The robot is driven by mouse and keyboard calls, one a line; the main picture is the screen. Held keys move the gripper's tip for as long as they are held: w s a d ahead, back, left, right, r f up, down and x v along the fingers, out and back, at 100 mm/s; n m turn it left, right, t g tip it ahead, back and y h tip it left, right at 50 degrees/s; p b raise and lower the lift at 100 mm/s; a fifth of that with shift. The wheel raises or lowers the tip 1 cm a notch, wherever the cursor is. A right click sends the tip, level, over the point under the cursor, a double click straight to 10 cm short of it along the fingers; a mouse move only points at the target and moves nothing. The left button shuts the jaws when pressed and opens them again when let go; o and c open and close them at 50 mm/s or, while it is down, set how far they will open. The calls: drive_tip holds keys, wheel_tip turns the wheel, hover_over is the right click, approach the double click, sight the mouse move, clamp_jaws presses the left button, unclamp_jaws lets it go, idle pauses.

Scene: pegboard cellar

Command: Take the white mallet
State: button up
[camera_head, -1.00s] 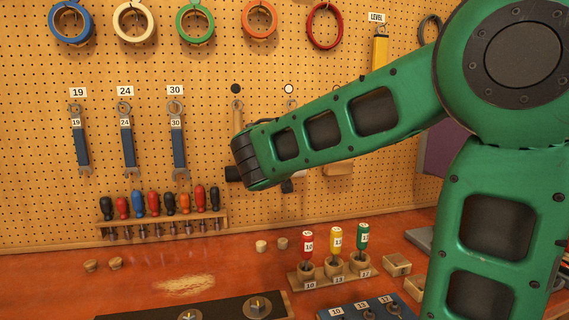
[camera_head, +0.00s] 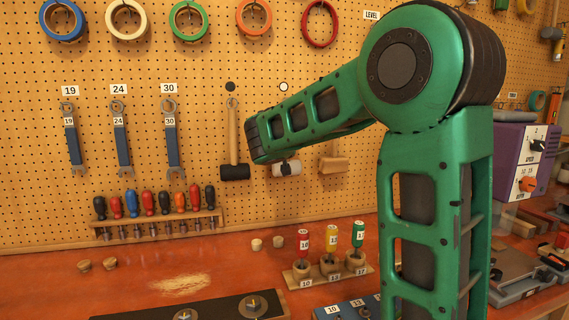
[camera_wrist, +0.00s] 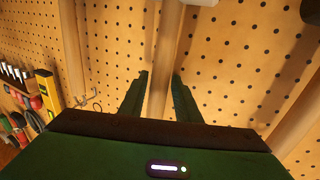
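The white mallet (camera_head: 286,168) hangs head-down on the pegboard below a white dot, between a black mallet (camera_head: 235,172) and a wooden mallet (camera_head: 333,164). My arm covers most of its handle in the head view, and my gripper's fingers cannot be made out there. In the wrist view, which looks upside down, my gripper (camera_wrist: 160,88) is open. The white mallet's wooden handle (camera_wrist: 167,45) runs between the two fingers, with a gap visible on each side. The edge of its pale head (camera_wrist: 200,2) shows at the top.
The black mallet's handle (camera_wrist: 298,118) is at the right in the wrist view, and the wooden mallet's handle (camera_wrist: 72,50) at the left. A yellow level (camera_wrist: 46,92) hangs farther left. Below, the red bench (camera_head: 140,272) carries a rack of nut drivers (camera_head: 331,262).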

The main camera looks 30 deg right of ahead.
clamp_jaws()
idle(1.4)
